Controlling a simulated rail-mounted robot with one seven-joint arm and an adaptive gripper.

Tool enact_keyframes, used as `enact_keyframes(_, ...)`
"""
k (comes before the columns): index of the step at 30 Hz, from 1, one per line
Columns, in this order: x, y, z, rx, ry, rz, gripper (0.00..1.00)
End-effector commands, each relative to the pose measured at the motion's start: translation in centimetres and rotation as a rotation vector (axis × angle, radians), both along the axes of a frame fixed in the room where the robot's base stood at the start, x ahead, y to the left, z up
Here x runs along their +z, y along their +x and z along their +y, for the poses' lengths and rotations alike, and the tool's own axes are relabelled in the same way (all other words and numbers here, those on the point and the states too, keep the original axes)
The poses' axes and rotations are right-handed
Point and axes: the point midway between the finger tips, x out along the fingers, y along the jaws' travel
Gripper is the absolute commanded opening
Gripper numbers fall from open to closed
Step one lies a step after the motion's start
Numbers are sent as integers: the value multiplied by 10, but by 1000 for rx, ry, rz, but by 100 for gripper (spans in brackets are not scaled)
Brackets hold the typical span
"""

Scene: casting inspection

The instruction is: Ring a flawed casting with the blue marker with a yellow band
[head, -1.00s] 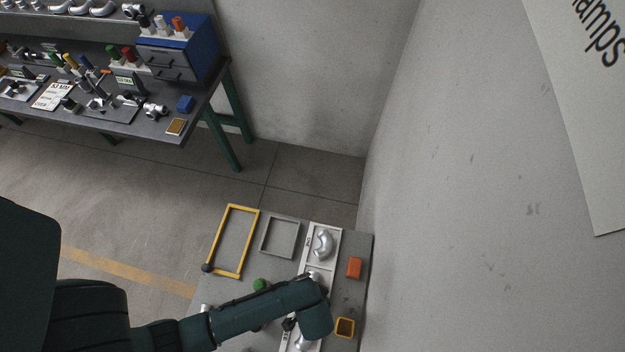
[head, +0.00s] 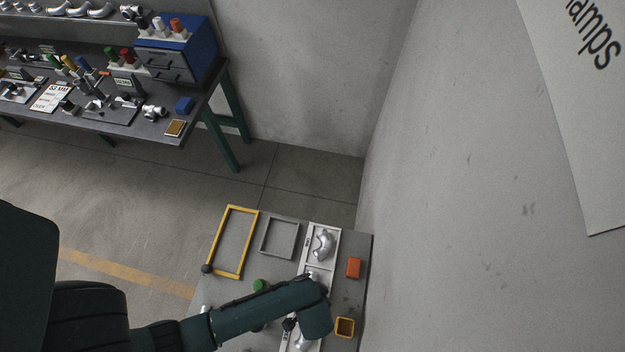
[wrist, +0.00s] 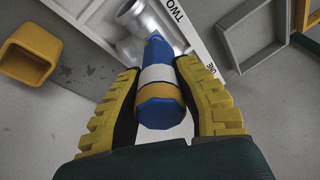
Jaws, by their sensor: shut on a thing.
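In the wrist view my gripper (wrist: 163,98) is shut on the blue marker (wrist: 160,112), which has a yellow band and a white band. The marker's narrow blue end points away from the palm, towards a silver pipe-shaped casting (wrist: 138,18) in the white tray (wrist: 200,48). The marker end overlaps the casting in this view; I cannot tell whether they touch. In the head view a curved silver casting (head: 322,244) lies in the far compartment of the tray. Another casting (head: 303,340) shows at the near end, partly hidden. My arm hides the marker and most of the middle compartment there.
An orange block (head: 353,267) and a yellow-rimmed box (head: 345,327) stand right of the tray, near the wall. A grey frame (head: 264,237) and a yellow frame (head: 212,247) lie to its left. A cluttered workbench (head: 165,127) stands at the back left.

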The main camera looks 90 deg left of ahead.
Motion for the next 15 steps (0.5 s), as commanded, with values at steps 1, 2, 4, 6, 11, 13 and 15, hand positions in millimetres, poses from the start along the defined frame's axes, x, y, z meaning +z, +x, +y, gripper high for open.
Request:
enact_keyframes(1,-1,-2,-1,1,-3,5,0)
enact_keyframes(2,0,-2,-1,0,-3,6,0)
enact_keyframes(4,6,-2,-1,1,-2,5,0)
enact_keyframes(6,13,-2,-1,0,-2,4,0)
enact_keyframes(11,27,-1,0,0,-1,2,0)
enact_keyframes(13,33,-1,0,1,-1,2,0)
enact_keyframes(15,39,-1,0,1,-1,2,0)
